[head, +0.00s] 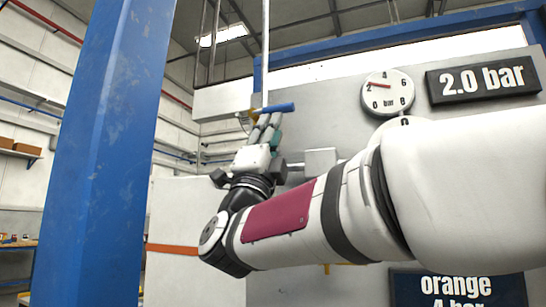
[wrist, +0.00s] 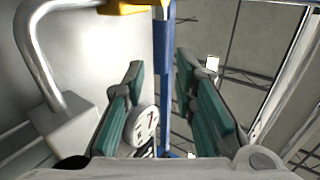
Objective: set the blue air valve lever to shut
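The blue valve lever (head: 277,107) lies roughly level, crosswise to the pale upright pipe (head: 265,50) in the head view. In the wrist view the lever (wrist: 163,50) runs up and down the picture, with a yellow valve part (wrist: 128,7) at its upper end. My gripper (head: 268,122) is just below the lever. Its two teal-padded fingers (wrist: 159,66) are apart, one on each side of the lever in the wrist view, with gaps showing. I cannot tell how deep the lever sits between them.
A round gauge (head: 388,92) and a "2.0 bar" sign (head: 482,79) are on the panel at right. An "orange 4 bar" sign (head: 458,289) is lower. A blue column (head: 97,150) stands at left. A bent metal pipe (wrist: 42,55) is left of my fingers in the wrist view.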

